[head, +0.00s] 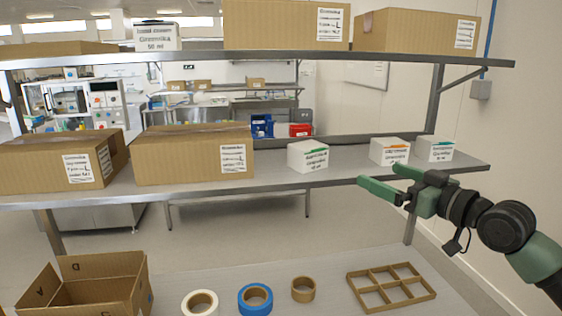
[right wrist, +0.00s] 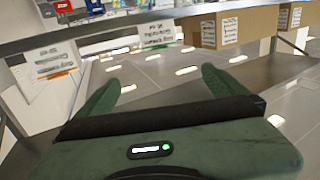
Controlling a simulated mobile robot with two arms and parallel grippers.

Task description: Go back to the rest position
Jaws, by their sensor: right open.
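My right gripper (head: 376,180) is in the head view at the right, in front of the middle shelf. Its two green fingers are apart and nothing is between them. In the right wrist view the fingers (right wrist: 160,90) also show spread and empty. Near the fingers in the head view stand three small white boxes on the middle shelf: one with a green label (head: 308,156), one with an orange label (head: 390,151) and one with a teal label (head: 435,149). My left gripper is not in the head view.
The middle shelf (head: 275,181) spans the view and carries large cardboard boxes (head: 192,154) at left. An upper shelf (head: 270,55) holds more boxes. On the lower table (head: 340,262) are an open carton (head: 100,285), a blue tape roll (head: 255,299), other rolls and a cardboard divider (head: 391,286).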

